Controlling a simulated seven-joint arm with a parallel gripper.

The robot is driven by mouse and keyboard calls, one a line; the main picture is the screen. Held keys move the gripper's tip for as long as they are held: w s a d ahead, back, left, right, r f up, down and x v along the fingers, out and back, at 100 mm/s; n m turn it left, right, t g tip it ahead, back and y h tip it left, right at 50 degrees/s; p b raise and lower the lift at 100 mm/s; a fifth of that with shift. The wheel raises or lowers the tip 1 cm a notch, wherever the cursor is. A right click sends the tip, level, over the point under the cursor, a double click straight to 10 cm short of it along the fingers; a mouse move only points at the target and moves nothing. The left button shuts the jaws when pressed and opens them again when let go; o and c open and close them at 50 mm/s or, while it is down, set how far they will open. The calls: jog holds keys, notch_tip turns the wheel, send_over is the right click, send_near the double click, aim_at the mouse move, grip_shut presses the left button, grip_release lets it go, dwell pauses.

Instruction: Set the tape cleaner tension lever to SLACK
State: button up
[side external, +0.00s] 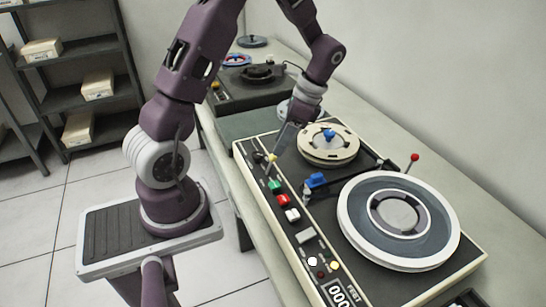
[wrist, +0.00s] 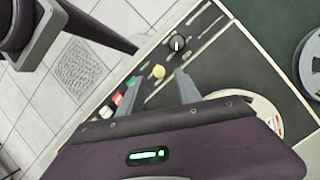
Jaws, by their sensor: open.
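The tape cleaner (side external: 330,265) is a cream-edged, black-topped deck on the bench. A red-ball lever (side external: 414,157) stands at its far right edge, between the reels. A yellow knob (side external: 271,157) is at the upper end of the control strip; it also shows in the wrist view (wrist: 158,71). The labels are too small to read, so I cannot tell which control is the tension lever or its setting. My gripper (side external: 273,160) is open and empty, low over the upper end of the strip; in the wrist view (wrist: 160,86) its fingers are near the yellow knob.
Green (side external: 276,186), red (side external: 283,200) and white (side external: 293,215) buttons line the strip. A second machine (side external: 250,85) stands behind; the wall is at right.

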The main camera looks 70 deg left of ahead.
aim_at(273, 157)
jog(key=x, duration=0.6)
jog(key=shift+d, duration=0.1)
grip_shut()
